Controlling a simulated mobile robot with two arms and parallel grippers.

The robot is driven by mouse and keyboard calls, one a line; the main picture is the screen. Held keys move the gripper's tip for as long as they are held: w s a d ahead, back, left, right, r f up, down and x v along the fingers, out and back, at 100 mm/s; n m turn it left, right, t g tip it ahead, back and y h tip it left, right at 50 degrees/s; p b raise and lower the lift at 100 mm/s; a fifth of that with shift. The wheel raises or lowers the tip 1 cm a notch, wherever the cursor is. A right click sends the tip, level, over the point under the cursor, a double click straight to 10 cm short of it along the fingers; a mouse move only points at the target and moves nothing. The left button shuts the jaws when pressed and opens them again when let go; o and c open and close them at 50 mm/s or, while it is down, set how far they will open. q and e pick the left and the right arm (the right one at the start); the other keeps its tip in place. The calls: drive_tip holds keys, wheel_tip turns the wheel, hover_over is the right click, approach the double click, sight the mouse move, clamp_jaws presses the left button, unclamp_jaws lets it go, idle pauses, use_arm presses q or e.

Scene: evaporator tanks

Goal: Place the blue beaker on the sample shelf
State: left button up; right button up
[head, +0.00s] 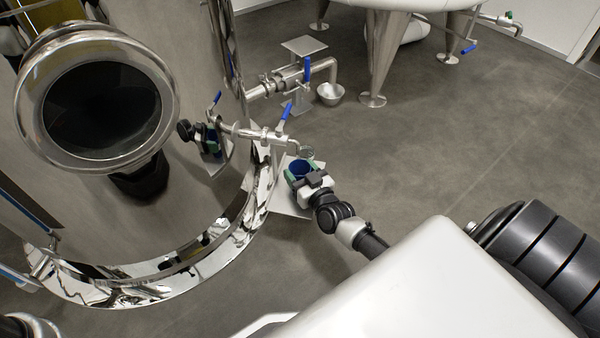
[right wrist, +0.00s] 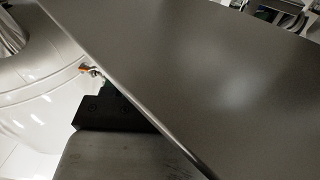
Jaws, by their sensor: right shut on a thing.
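The blue beaker (head: 302,168) is in my right gripper (head: 301,173), just outside the round base of the large steel tank. The green fingers of that gripper are shut on the beaker. A flat metal plate, which looks like the sample shelf (head: 284,203), shows around and below the gripper beside the tank. I cannot tell whether the beaker touches it. In the right wrist view a large grey plate (right wrist: 220,85) fills much of the picture, and a dark part of my right gripper shows at its edge. The beaker cannot be made out there. My left gripper is not in view.
The polished tank (head: 195,235) stands at left and mirrors my gripper. A sampling pipe with a blue-handled valve (head: 285,112) reaches out close above the beaker.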

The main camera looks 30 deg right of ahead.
drive_tip(key=shift+f, duration=0.2)
drive_tip(key=o, duration=0.6)
drive_tip(key=shift+o, duration=0.2)
drive_tip(key=shift+r, duration=0.1)
